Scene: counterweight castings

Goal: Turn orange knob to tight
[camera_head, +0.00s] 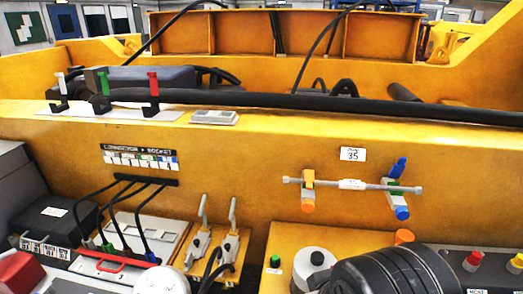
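An orange knob (307,207) sits at the lower end of a yellow-orange fitting, at the left of a thin grey bar (350,184) on the yellow casting wall. A blue knob (402,213) is at the lower right end of the same bar, with a blue handle (399,167) above it. A second orange round part (403,236) shows lower down, partly hidden by a dark ribbed body. How tight either orange part is cannot be told. My gripper's fingertips do not show in this view.
The dark ribbed body (385,272), perhaps part of my arm, fills the lower right. Two toggle clamps (203,240) stand lower centre. Black cables and a connector socket are left.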

